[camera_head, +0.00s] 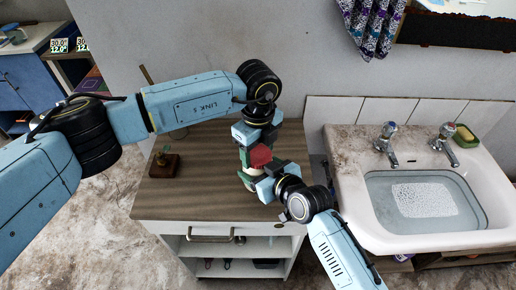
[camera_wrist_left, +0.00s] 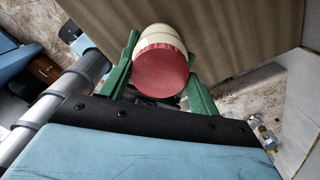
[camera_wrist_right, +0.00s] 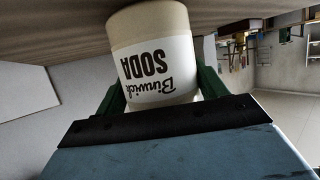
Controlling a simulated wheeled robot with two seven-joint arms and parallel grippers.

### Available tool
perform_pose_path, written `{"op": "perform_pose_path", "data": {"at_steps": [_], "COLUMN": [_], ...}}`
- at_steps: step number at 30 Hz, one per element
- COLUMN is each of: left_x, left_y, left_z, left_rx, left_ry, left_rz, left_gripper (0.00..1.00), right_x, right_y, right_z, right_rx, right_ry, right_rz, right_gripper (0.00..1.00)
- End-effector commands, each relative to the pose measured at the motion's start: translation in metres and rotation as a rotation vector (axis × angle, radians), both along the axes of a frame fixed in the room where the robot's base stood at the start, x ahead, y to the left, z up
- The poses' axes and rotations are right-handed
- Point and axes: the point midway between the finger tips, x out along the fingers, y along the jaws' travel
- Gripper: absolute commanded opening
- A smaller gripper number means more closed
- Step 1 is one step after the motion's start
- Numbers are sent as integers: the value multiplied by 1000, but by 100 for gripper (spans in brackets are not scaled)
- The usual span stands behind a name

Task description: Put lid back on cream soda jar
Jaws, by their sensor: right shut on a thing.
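The cream soda jar (camera_head: 244,181) is pale and stands on the wooden cabinet top. In the right wrist view the jar (camera_wrist_right: 155,50) shows a white label reading "Binwich SODA" upside down. My right gripper (camera_head: 256,181) is shut on the jar's body. The red lid (camera_head: 260,156) is at the jar's top; in the left wrist view the lid (camera_wrist_left: 160,72) covers the jar's end and looks seated, roughly straight. My left gripper (camera_head: 250,156) is over it, its green fingers on either side of the lid and spread apart. Whether they touch it is unclear.
A small dark block with a green and brass piece (camera_head: 164,162) is on the cabinet top (camera_head: 195,195) to the left. The cabinet's front left is clear.

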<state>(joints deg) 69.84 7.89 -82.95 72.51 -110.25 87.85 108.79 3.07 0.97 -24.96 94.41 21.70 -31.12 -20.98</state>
Motion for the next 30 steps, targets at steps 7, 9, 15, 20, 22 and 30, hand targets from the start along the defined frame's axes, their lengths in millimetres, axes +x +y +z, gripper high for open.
{"op": "perform_pose_path", "data": {"at_steps": [7, 9, 15, 20, 22, 30], "left_x": [0, 0, 0, 0, 0, 0], "left_y": [0, 0, 0, 0, 0, 0], "left_z": [0, 1, 0, 0, 0, 0], "left_rx": [0, 1, 1, 1, 1, 0], "left_ry": [0, -1, -2, -1, -1, 0], "left_rz": [-20, -77, -422, -732, -857, -1124], "left_gripper": [34, 34, 34, 34, 34, 34], "right_x": [0, 0, 0, 0, 0, 0], "right_y": [0, 0, 0, 0, 0, 0], "right_z": [-1, -1, -1, -1, -1, -1], "right_rx": [0, 0, 0, 0, 0, 0], "right_ry": [2, 2, 2, 2, 2, 2], "right_rz": [1, 1, 1, 1, 1, 1], "right_gripper": [8, 8, 8, 8, 8, 8]}}
